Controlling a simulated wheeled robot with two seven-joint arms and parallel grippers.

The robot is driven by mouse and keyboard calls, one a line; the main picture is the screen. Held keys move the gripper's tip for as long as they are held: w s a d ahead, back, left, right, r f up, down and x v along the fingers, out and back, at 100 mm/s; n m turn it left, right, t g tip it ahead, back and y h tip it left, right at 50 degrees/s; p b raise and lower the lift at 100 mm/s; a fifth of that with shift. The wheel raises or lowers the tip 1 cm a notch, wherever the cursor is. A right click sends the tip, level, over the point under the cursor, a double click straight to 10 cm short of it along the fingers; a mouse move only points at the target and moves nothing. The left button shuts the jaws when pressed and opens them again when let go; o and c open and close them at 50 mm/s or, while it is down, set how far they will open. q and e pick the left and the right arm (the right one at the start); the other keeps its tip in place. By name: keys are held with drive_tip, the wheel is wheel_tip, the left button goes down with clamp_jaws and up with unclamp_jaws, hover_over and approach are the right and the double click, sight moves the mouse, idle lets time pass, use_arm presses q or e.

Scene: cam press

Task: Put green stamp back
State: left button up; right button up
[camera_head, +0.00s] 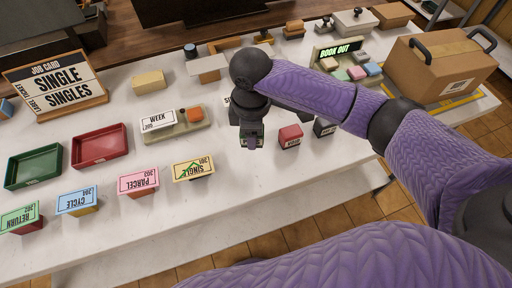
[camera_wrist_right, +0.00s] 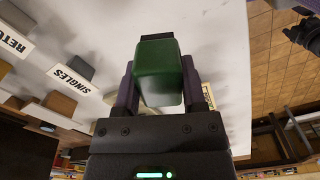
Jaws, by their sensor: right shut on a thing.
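My right gripper (camera_head: 252,143) hangs over the white table, left of a red stamp block (camera_head: 290,136) and a dark stamp block (camera_head: 324,127). In the right wrist view the fingers (camera_wrist_right: 165,92) are shut on a green stamp block (camera_wrist_right: 159,72), with a dark part at its far end. In the head view the gripper mostly hides this stamp. Whether its lower end touches the table cannot be told. My left gripper is not clearly visible.
A yellow SINGLE card block (camera_head: 193,169) stands front left of the gripper. The WEEK holder (camera_head: 176,126) with an orange block is farther left, near red (camera_head: 99,147) and green (camera_head: 34,166) trays. The BOOK OUT holder (camera_head: 338,52) and a cardboard box (camera_head: 437,66) stand back right.

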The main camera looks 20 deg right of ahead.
sight(253, 155)
wheel_tip(253, 155, down, 6)
drive_tip(key=shift+r+b, duration=0.2)
drive_tip(key=shift+b, duration=0.65)
drive_tip(key=o, duration=1)
wheel_tip(253, 155, up, 11)
drive_tip(key=p, duration=0.4)
drive_tip(key=shift+r, duration=0.6)
